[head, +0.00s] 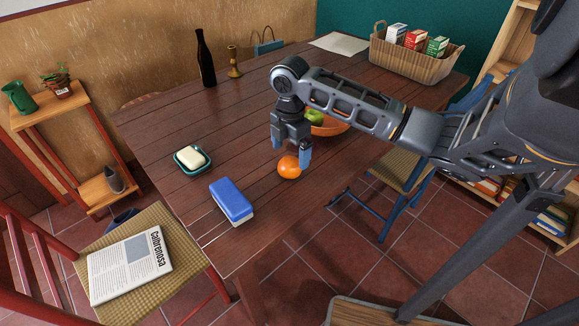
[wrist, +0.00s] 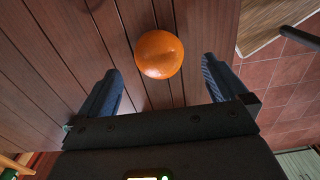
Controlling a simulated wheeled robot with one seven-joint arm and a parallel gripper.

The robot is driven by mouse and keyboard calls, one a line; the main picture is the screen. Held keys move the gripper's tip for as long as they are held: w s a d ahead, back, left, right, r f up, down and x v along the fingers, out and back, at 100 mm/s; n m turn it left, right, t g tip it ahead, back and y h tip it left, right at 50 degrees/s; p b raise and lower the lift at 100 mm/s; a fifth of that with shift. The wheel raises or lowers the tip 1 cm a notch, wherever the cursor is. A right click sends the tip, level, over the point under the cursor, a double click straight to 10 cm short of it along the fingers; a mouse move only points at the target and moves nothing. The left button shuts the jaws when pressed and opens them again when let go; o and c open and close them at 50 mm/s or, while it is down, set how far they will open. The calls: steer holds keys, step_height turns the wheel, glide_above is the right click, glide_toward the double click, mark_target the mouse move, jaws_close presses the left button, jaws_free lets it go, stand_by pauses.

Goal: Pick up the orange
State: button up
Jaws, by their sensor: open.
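The orange (head: 289,167) sits on the dark wooden table (head: 165,125), near its front right edge. My gripper (head: 291,150) is above and just behind the orange, with its blue fingers pointing down. In the wrist view the orange (wrist: 159,54) is whole and in plain sight, ahead of the gap between the two open fingers (wrist: 160,85). The fingers are apart and hold nothing. I cannot tell how far above the table the fingertips are.
An orange bowl (head: 328,127) with a green apple (head: 314,117) stands behind my gripper. A dark bottle (head: 206,62), a candlestick (head: 234,62) and a basket (head: 425,64) are farther back.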

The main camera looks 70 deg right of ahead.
mark_target(289, 159)
step_height(289, 159, down, 6)
steer(key=shift+w+f+p, duration=0.1)
steer(key=shift+f+p, duration=0.15)
steer(key=shift+p, duration=0.25)
steer(key=shift+c, duration=0.4)
steer(key=c, duration=1.1)
